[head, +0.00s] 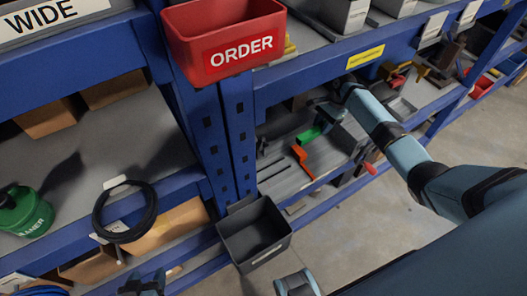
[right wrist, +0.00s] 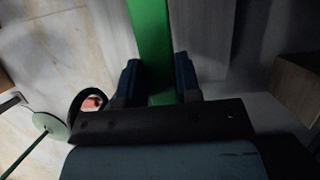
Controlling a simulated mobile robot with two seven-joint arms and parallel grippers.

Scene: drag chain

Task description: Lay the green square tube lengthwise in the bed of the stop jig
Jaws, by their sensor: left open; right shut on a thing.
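The green square tube (head: 307,136) is at the shelf bay in the head view, with my right gripper (head: 322,116) at its far end. In the right wrist view the tube (right wrist: 151,45) runs between the two fingers of my right gripper (right wrist: 158,80), which is shut on it. An orange bent piece (head: 301,159) is just below the tube in the head view, over a grey surface. I cannot tell the stop jig's bed clearly from that surface. My left gripper (head: 146,284) is open and empty at the bottom left, far from the tube.
Blue shelf posts (head: 238,125) stand left of the bay. A red ORDER bin (head: 223,45) is above, and a dark open bin (head: 255,236) hangs below. A black cable coil (head: 124,212) and a green bottle (head: 22,212) are on the left shelf.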

